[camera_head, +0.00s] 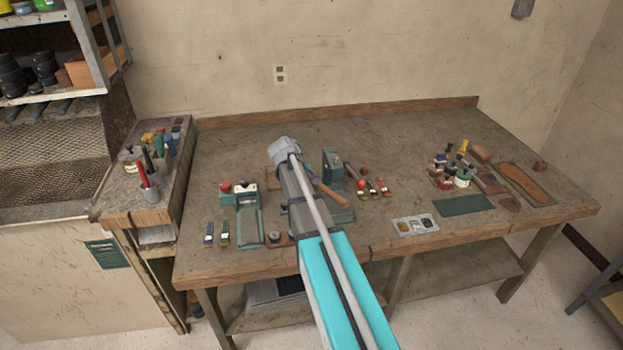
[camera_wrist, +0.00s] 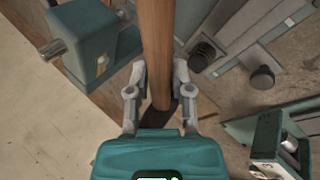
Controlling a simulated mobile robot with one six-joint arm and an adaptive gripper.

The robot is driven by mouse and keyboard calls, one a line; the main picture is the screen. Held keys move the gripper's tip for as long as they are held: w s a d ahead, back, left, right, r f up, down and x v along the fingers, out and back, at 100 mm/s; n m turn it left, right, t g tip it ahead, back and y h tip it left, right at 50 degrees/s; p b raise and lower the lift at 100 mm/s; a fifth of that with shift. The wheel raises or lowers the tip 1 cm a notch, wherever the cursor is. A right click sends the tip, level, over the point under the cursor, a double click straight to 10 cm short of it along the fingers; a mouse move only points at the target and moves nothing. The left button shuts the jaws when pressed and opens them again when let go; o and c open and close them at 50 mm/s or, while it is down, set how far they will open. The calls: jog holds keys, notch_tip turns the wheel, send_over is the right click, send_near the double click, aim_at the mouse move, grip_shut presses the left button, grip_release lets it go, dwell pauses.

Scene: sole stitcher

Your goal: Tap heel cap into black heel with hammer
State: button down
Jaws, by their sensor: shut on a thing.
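My gripper (camera_wrist: 159,78) is shut on a brown wooden handle (camera_wrist: 156,30), which looks like the hammer's. The handle also shows in the head view (camera_head: 328,194), sticking out to the right of my arm above the bench. The hammer's head is hidden or out of frame. In the head view my wrist hides the gripper's fingers. Small dark round pieces (camera_wrist: 262,78) and (camera_wrist: 203,56) lie beyond the fingers on the right in the wrist view. I cannot tell whether either is the black heel. I cannot make out the heel cap.
The workbench (camera_head: 400,145) carries a green device with a red knob (camera_head: 246,212) on the left and another green device (camera_head: 334,170) behind my arm. A compartment tray (camera_head: 415,225), green mat (camera_head: 464,205) and brown sole (camera_head: 525,182) lie right. The back of the bench is mostly clear.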

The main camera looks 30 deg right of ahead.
jog(key=shift+r+p, duration=2.05)
jog(key=shift+r, duration=0.25)
